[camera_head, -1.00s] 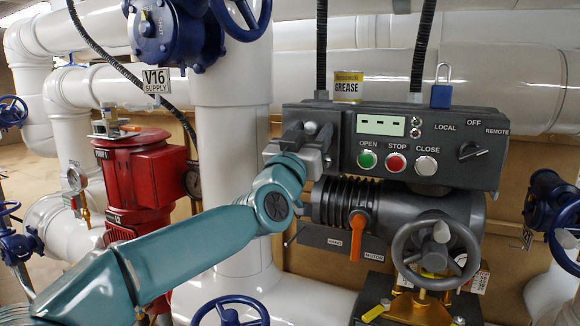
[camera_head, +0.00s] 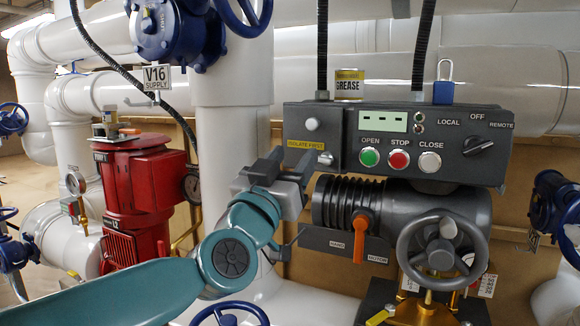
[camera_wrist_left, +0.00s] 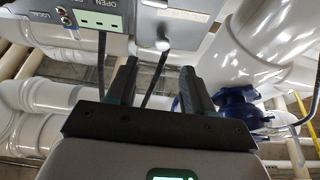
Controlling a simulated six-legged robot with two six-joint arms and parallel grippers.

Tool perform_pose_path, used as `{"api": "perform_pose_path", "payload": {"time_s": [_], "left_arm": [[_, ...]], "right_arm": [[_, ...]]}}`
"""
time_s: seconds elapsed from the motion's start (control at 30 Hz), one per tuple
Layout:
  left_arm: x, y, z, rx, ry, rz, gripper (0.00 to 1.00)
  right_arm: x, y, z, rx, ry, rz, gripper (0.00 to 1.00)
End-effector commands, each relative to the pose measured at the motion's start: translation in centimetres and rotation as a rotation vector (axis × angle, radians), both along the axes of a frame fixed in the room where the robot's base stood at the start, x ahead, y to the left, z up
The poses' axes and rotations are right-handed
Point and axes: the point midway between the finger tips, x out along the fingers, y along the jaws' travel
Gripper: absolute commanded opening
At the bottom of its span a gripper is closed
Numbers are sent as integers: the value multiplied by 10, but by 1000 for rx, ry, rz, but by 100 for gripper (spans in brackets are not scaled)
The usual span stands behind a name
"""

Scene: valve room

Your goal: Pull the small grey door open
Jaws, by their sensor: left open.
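The small grey door looks to be the panel (camera_head: 297,108) at the left end of the grey control box. It has a pale round knob (camera_head: 312,124) and a yellow "ISOLATE FIRST" label. It looks flush with the box. In the left wrist view the door (camera_wrist_left: 178,22) and its knob (camera_wrist_left: 162,44) show beyond the fingertips. My left gripper (camera_head: 286,164) is open and empty, below and left of the knob. In the left wrist view the gripper's two dark fingers (camera_wrist_left: 160,78) stand apart with nothing between them. My right gripper is not in view.
The control box (camera_head: 490,158) carries buttons, a display and a selector. Below it are an orange lever (camera_head: 361,228) and a grey handwheel (camera_head: 441,250). A thick white pipe (camera_head: 232,105) stands behind my left arm. A red pump (camera_head: 137,190) is at left.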

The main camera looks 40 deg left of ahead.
Motion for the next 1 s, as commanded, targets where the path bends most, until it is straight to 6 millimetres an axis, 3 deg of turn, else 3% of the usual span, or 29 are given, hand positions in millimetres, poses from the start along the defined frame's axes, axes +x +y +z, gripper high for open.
{"api": "perform_pose_path", "payload": {"time_s": [0.5,0.73,1.0], "left_arm": [[-4,2,0,25,-3,21,52],[-13,20,5,56,-32,117,52],[-14,57,-4,55,-32,206,52]], "right_arm": [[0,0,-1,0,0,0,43],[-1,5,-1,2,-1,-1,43],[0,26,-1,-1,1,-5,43]]}}
